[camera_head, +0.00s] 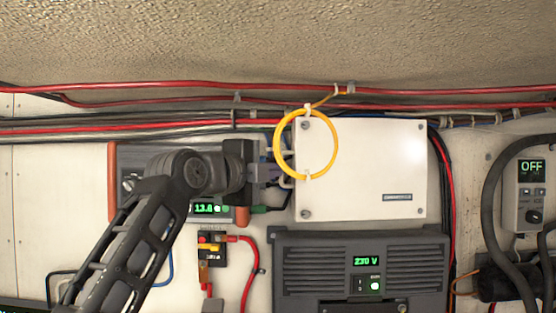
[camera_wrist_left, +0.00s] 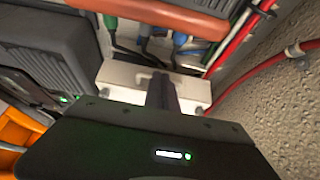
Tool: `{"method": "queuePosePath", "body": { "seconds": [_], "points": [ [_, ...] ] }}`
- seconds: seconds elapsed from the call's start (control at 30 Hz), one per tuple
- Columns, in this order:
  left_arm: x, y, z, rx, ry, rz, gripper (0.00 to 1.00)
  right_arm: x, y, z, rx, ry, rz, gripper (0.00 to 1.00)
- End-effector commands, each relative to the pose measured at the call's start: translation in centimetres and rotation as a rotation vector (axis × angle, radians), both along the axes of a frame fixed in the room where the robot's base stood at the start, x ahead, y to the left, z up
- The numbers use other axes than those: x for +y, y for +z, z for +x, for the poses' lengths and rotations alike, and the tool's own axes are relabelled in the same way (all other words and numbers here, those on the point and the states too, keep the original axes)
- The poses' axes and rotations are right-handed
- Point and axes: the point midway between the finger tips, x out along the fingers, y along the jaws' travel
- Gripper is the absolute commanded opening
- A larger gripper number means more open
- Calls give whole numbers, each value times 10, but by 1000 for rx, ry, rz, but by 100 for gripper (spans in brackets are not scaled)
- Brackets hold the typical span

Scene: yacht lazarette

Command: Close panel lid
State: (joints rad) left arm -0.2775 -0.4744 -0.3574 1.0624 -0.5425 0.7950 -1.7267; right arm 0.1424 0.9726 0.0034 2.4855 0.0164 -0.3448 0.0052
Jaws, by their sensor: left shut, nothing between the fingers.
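The white panel lid (camera_head: 375,165) faces me on the wall as a flat rectangle with screws at its corners and a small label at lower right. I cannot tell how far it stands open. In the left wrist view, the shut fingers (camera_wrist_left: 163,96) lie in front of a white box part (camera_wrist_left: 120,78), with cables behind. My right gripper is not in view.
A yellow cable ring (camera_head: 335,154) hangs over the lid's upper left. A dark inverter unit (camera_head: 320,280) sits just below the lid. Red and black cables (camera_head: 200,125) run above. A display reading OFF (camera_head: 531,167) and thick black hoses (camera_head: 490,200) are at right.

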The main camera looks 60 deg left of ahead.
Motion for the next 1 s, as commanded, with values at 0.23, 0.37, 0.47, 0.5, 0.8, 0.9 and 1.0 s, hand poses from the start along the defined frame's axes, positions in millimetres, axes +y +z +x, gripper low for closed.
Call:
{"method": "queuePosePath", "body": {
  "seconds": [0.23,0.37,0.47,0.5,0.8,0.9,1.0],
  "points": [
    [36,2,16,0,0,1,0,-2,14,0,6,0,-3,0],
    [45,2,18,-2,5,5,0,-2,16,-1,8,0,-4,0],
    [48,1,19,0,7,6,0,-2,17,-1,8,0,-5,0],
    [49,1,19,0,8,7,0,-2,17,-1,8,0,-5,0],
    [51,0,17,1,12,7,0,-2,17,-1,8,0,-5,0],
    [50,0,18,1,13,7,0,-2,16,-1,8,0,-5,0],
    [48,0,20,2,12,8,0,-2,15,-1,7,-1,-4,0]
  ]
}}
